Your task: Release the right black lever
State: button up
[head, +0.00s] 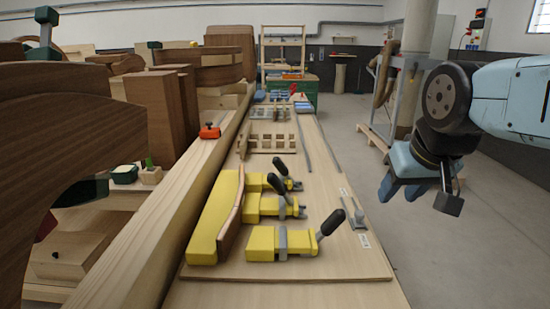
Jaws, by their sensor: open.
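A yellow form (210,228) lies on the wooden bench board, with a curved brown wood strip (231,212) against its right side. Several yellow clamps, one of them nearest me (263,243), reach right from the strip. Their black levers stick up at an angle. The rightmost black lever (333,222) is on the nearest clamp and tilts up to the right. Two more black levers, one in the middle (277,184) and one farther back (279,165), tilt up to the left. My gripper (418,193) is open and empty, high to the right of the bench, apart from every lever.
Small grey metal parts (356,213) and white labels (364,240) lie right of the nearest lever. A slotted wooden rack (268,140) stands farther back. A long wooden beam (165,205) borders the bench's left side. Open floor (460,255) lies to the right.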

jog(key=shift+w+d, duration=0.15)
jog(key=shift+w, duration=0.15)
jog(key=o, duration=0.3)
jog(key=shift+w+r, duration=0.2)
jog(key=shift+r, duration=0.05)
jog(key=shift+o, duration=0.3)
jog(key=w+a+r+n+g, duration=0.1)
jog(key=w+r+n, duration=0.3)
jog(key=w, duration=0.4)
jog(key=shift+a+r+g, duration=0.25)
jog(key=shift+a+g, duration=0.15)
jog(key=shift+a, duration=0.2)
jog(key=n+g+h, duration=0.4)
jog(key=n+h, duration=0.1)
jog(key=n, duration=0.8)
send_over(277, 156)
jog(key=a, duration=0.4)
notch_tip(277, 156, down, 4)
jog(key=x, duration=1.3)
jog(key=shift+a+f, duration=0.15)
jog(key=shift+a, duration=0.15)
jog(key=shift+c, duration=0.4)
